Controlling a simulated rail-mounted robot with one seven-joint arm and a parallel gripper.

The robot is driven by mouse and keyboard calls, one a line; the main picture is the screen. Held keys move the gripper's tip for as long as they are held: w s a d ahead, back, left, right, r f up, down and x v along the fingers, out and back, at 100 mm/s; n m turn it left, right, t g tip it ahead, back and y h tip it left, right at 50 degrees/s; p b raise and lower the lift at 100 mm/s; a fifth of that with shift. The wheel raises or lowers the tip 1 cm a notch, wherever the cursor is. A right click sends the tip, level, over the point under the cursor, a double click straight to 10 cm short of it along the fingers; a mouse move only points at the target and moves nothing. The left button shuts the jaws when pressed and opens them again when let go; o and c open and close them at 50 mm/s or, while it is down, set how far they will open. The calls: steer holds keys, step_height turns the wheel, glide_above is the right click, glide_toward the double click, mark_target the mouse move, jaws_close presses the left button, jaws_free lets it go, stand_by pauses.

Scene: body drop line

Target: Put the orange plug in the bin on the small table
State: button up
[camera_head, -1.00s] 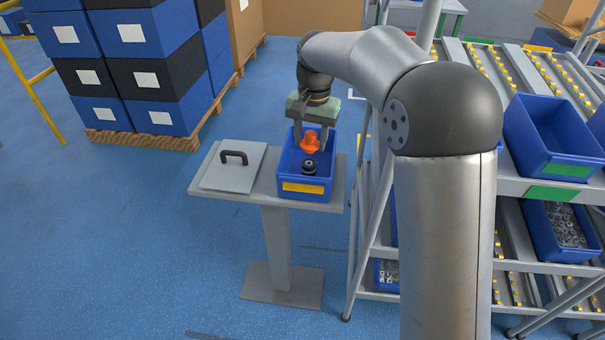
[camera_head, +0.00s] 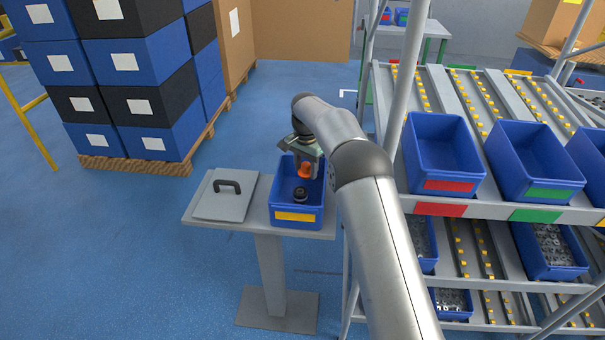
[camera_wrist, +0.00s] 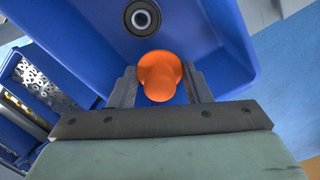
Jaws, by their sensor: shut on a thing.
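The orange plug (camera_head: 305,170) is between the fingers of my gripper (camera_head: 307,175), which is shut on it. The wrist view also shows the plug (camera_wrist: 160,72) between the two fingers. My gripper points down over the rear right part of the blue bin (camera_head: 318,218) with the yellow label. The plug appears at or inside the bin's opening; its exact height above the floor is hard to tell. The bin stands on the small grey table (camera_head: 255,216). A black ring-shaped part (camera_head: 300,194) lies in the bin, apart from the plug; it also shows in the wrist view (camera_wrist: 142,17).
A grey lid with a black handle (camera_head: 226,200) lies on the table left of the bin. A roller rack with blue bins, one red-labelled (camera_head: 445,165) and one green-labelled (camera_head: 535,165), stands to the right. Stacked blue and black boxes (camera_head: 145,100) stand at the back left.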

mark_target(302, 177)
steer(key=shift+w+a+f, duration=0.25)
steer(key=shift+a+f, duration=0.05)
steer(key=shift+f, duration=0.15)
steer(key=shift+w+a+f, duration=0.25)
steer(key=shift+f, duration=0.15)
steer(key=shift+f+p, duration=0.35)
steer(key=shift+f, duration=1.25)
steer(key=shift+f, duration=0.15)
steer(key=o, duration=1)
step_height(302, 177, up, 12)
steer(key=shift+a+r+b, duration=0.1)
steer(key=shift+r+b, duration=0.1)
steer(key=shift+b, duration=0.1)
